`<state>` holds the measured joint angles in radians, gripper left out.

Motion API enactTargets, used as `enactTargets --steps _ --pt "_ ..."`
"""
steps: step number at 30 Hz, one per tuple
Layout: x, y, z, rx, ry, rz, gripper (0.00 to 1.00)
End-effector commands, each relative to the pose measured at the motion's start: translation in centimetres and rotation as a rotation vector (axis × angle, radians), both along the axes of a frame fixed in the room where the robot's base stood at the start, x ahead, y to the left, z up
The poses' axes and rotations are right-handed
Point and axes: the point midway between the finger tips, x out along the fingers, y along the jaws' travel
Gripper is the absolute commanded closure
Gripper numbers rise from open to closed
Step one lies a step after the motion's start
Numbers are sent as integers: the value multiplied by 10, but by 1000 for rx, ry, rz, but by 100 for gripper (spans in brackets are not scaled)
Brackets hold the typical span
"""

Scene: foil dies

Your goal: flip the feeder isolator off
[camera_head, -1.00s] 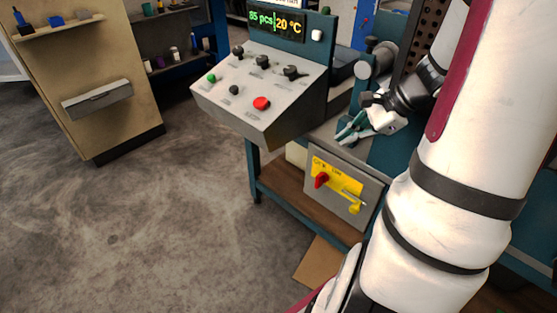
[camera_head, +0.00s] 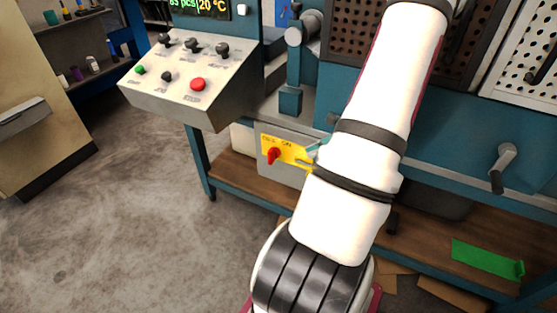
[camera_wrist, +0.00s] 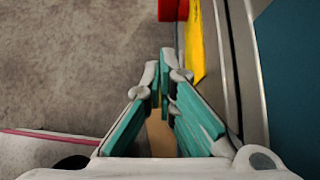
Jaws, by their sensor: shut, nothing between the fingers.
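The feeder isolator is a red rotary knob (camera_head: 273,156) on a yellow plate (camera_head: 290,150), on the front of a grey box (camera_head: 285,174) under the control panel. Small lettering runs along the top of the plate; I cannot tell the knob's exact setting. My gripper (camera_wrist: 166,72) is shut and empty, its teal fingers close together. In the head view my arm hides most of it, with a bit of teal showing at the plate's right. In the wrist view the red knob (camera_wrist: 172,9) is ahead of the fingertips, apart from them, and the yellow plate (camera_wrist: 195,45) is just right.
The sloped control panel (camera_head: 190,80) with knobs and a red button juts out above and left of the box. A wooden lower shelf (camera_head: 235,172) and teal frame surround it. A green part (camera_head: 485,258) lies on the shelf at right. Floor at left is clear.

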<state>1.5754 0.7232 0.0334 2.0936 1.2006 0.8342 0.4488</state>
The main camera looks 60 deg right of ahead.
Motion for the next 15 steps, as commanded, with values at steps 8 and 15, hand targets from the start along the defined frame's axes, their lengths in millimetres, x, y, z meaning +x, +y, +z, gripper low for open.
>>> enactTargets --steps 8,15 --pt "7 1 -6 0 0 3 100" --pt "36 4 -36 1 -1 6 100"
